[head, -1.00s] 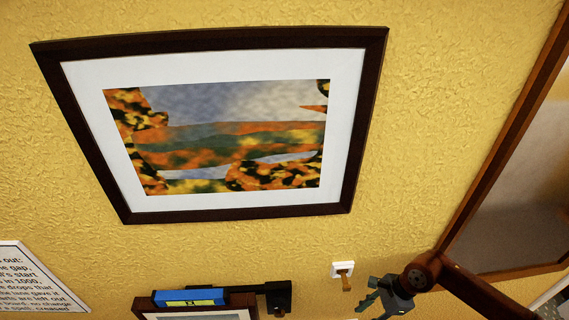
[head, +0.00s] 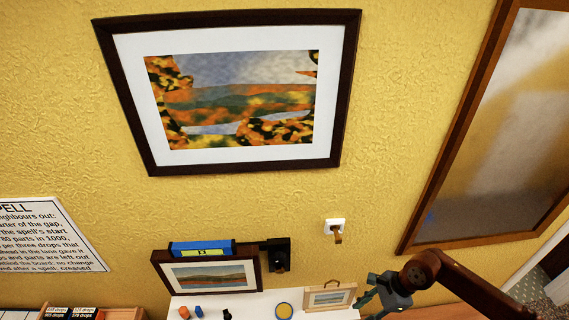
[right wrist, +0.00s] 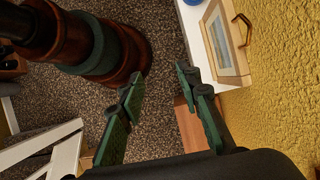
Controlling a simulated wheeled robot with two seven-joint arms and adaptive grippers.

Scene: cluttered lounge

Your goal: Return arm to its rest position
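My right arm (head: 440,275) comes in from the lower right of the head view, bent at a reddish-brown joint. Its dark grey-green gripper (head: 366,300) hangs beside the right end of a white surface, near a small wooden-framed picture (head: 330,297). In the right wrist view the green fingers of this gripper (right wrist: 160,76) are spread apart with nothing between them. Speckled carpet (right wrist: 165,120) lies beyond them. The framed picture (right wrist: 226,42) shows to the right of the fingers there, apart from them. My left gripper is in neither view.
The white surface (head: 255,302) stands against the yellow wall with small objects and a dark-framed picture (head: 157,273) topped by a blue box (head: 201,247). A white wall plate (head: 334,226) is above. A large brown frame (head: 470,130) is at right. White slats (right wrist: 40,150) show lower left.

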